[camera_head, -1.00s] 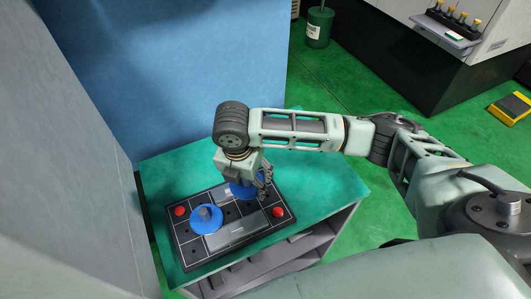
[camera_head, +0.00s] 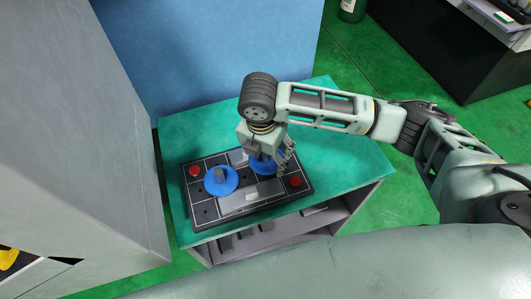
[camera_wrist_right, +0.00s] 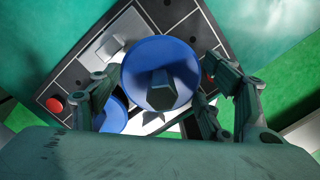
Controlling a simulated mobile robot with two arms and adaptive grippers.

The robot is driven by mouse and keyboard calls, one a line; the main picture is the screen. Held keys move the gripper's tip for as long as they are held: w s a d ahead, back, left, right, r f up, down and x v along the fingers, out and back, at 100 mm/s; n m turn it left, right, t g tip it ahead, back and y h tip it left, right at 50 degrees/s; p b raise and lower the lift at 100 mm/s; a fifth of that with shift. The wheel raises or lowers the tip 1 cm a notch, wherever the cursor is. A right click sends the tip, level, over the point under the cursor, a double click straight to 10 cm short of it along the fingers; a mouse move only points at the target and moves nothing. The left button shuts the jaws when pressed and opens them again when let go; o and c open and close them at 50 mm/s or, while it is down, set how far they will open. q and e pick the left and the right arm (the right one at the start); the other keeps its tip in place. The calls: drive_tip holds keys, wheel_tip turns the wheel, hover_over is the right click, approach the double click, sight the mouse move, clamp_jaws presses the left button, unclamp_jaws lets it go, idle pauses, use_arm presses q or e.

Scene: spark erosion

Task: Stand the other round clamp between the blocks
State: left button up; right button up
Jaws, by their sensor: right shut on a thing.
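My right gripper (camera_head: 268,166) is shut on a round blue clamp (camera_head: 262,167) low over the right half of a black board (camera_head: 205,217). In the right wrist view, the blue clamp (camera_wrist_right: 150,55) with its dark centre knob sits between the fingers; whether its underside touches the board is hidden. The other round blue clamp (camera_head: 230,184), with a grey knob, stands on the board to the left. Two grey metal blocks lie on the board, a near one (camera_head: 250,197) and a far one (camera_head: 238,157), partly hidden by the gripper. My left gripper is out of view.
Two red knobs, left (camera_head: 195,171) and right (camera_head: 295,181), stand on the board. The board lies on a green tabletop (camera_head: 330,165) with free room right and behind. A grey wall (camera_head: 75,110) rises at left and a blue panel (camera_head: 200,60) behind.

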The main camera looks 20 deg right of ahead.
drive_tip(key=shift+f+b, duration=1.2)
drive_tip(key=shift+b, duration=0.05)
drive_tip(key=shift+f, duration=0.65)
drive_tip(key=o, duration=1.8)
drive_tip(key=shift+c, duration=0.2)
drive_tip(key=shift+f, duration=0.1)
wheel_tip(320, 180, up, 11)
drive_tip(key=p, duration=1.2)
drive_tip(key=shift+p, duration=0.3)
